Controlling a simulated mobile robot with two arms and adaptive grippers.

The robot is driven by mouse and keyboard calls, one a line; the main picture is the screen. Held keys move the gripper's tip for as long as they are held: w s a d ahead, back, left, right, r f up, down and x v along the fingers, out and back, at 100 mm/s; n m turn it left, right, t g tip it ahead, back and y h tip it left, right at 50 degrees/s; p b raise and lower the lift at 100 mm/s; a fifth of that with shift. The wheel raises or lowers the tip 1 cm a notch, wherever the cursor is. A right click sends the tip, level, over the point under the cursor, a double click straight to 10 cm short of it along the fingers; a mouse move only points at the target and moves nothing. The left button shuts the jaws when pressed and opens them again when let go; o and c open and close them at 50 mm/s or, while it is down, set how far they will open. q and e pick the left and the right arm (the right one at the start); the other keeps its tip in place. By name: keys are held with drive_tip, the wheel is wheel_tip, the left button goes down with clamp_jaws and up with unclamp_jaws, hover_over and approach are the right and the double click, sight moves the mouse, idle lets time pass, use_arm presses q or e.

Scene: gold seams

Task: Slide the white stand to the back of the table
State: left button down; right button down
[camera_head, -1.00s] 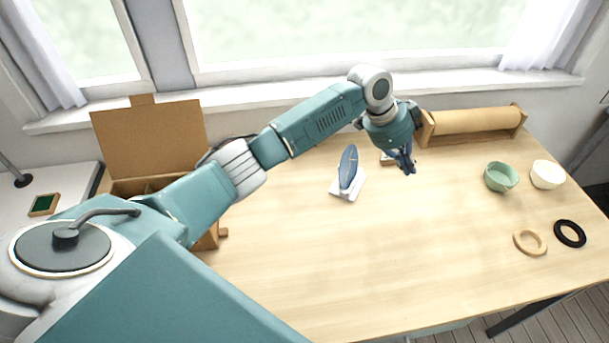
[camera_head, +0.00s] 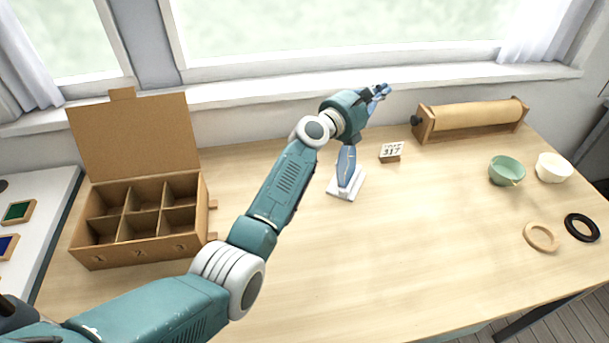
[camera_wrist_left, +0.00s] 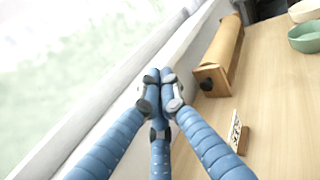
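My left gripper (camera_head: 380,91) is above and behind the stand, near the window sill, apart from the stand. In the left wrist view its blue fingers (camera_wrist_left: 159,76) meet at the tips with nothing between them. The stand does not show there. My right gripper is not in view.
A small number block (camera_head: 391,152) stands right of the stand, and a paper roll on a wooden holder (camera_head: 424,125) at the back right. A divided cardboard box (camera_head: 145,249) is at left. Bowls (camera_head: 507,171) and rings (camera_head: 541,237) lie at right. The table's front middle is clear.

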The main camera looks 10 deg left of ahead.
use_arm(q)
drive_tip(key=p+v, duration=0.7)
drive_tip(key=v, duration=1.4)
drive_tip(key=shift+n, duration=0.3)
wheel_tip(320, 180, down, 16)
drive_tip(key=b, duration=1)
drive_tip(key=shift+r, duration=0.2)
drive_tip(key=shift+w+d+r, duration=0.2)
drive_tip(key=shift+w+r, duration=0.15)
drive_tip(key=shift+d, duration=0.1)
drive_tip(key=shift+w, duration=0.1)
